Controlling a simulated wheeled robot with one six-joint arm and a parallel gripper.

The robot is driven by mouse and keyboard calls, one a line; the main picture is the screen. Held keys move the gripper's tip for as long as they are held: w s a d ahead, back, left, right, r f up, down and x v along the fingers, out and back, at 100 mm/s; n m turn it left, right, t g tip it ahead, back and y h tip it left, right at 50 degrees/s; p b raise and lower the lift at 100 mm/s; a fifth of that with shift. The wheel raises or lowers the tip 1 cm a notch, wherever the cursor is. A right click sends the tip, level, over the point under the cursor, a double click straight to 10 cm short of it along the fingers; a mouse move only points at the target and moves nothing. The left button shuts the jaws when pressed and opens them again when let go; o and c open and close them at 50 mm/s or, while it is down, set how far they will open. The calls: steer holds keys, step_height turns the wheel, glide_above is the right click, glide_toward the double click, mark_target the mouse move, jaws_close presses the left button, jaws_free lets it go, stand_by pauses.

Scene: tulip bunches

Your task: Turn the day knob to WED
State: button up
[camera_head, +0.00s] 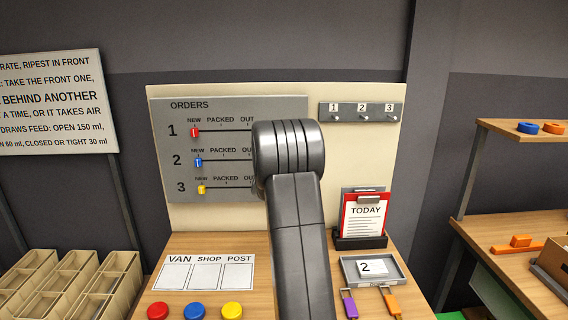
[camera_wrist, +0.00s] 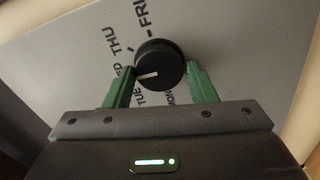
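The day knob (camera_wrist: 163,63) is a round black dial with a white pointer line, in the wrist view. It sits on a grey panel (camera_wrist: 85,52) with day labels around it. The pointer faces left and slightly down, toward the label ending in "ED", whose first letter is hidden by a finger. TUE lies just below that label, THU and FRI above. My gripper (camera_wrist: 159,68) has its green fingers on the left and right of the knob, their tips at its edges. In the head view my arm hides the knob and gripper.
An ORDERS board (camera_head: 225,108) with red, blue and yellow sliders stands behind my arm. A red TODAY clipboard (camera_head: 365,217) and a grey tray (camera_head: 399,268) are right of it. Three coloured buttons (camera_head: 194,311) are at the front left. Shelves (camera_head: 538,138) stand at the right.

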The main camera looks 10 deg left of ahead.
steer(key=shift+o, duration=1.3)
steer(key=shift+s, duration=0.15)
steer(key=b+v, duration=0.3)
steer(key=v, duration=1)
steer(key=shift+s+b, duration=0.3)
steer(key=shift+b, duration=0.05)
steer(key=shift+w, duration=0.1)
steer(key=p+x, duration=0.3)
steer(key=x, duration=1)
steer(key=shift+w+p, duration=0.35)
